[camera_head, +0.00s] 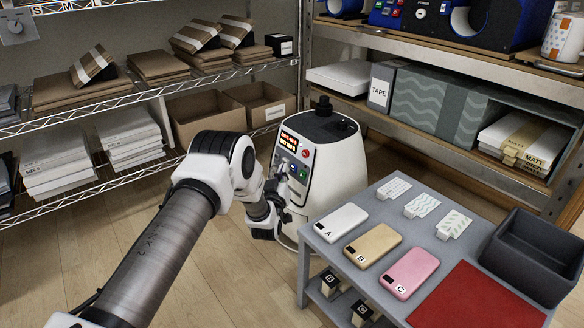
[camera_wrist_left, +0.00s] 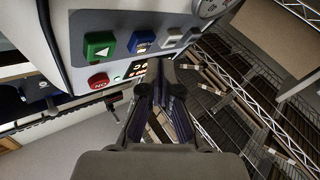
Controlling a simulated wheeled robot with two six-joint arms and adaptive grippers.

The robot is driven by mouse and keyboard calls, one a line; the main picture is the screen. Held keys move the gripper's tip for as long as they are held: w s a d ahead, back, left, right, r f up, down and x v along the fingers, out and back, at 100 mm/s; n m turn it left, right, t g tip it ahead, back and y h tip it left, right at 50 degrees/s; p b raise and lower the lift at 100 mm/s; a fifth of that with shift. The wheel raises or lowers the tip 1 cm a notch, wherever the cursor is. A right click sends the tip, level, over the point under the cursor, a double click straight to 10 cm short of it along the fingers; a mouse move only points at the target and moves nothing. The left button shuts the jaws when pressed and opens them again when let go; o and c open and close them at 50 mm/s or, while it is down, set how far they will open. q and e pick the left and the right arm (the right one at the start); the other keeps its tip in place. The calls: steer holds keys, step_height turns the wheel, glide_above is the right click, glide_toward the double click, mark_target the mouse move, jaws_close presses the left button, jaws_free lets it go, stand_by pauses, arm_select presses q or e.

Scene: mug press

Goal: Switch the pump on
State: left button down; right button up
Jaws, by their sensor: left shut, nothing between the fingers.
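The pump is a white rounded unit (camera_head: 338,165) with a black top, standing on the floor behind the grey table. Its front panel has a lit display (camera_head: 289,141), a red button (camera_head: 306,153) and a green button (camera_head: 302,174). In the left wrist view the panel shows a green button with a triangle (camera_wrist_left: 100,44), a blue button (camera_wrist_left: 142,41), a pale button (camera_wrist_left: 173,37) and a red button (camera_wrist_left: 98,81). My left gripper (camera_wrist_left: 163,72) is shut and empty, its tips close to the panel near the display; I cannot tell whether they touch. My right gripper is out of view.
The grey table (camera_head: 325,232) at right holds phones, pale patterned cards, a red mat (camera_head: 480,300) and a dark bin (camera_head: 535,250). Wire shelves (camera_head: 150,87) with boxes stand at the back left, and a loaded rack (camera_head: 450,60) at the back right.

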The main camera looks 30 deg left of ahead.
arm_select(q)
steer(key=shift+s, duration=0.1)
steer(key=s+p, duration=0.1)
steer(key=s+a+r+p, duration=0.1)
steer(key=s+p, duration=0.1)
steer(key=s+a+p, duration=0.1)
steer(key=s+p, duration=0.1)
steer(key=shift+s+a+r, duration=0.1)
steer(key=shift+r, duration=0.1)
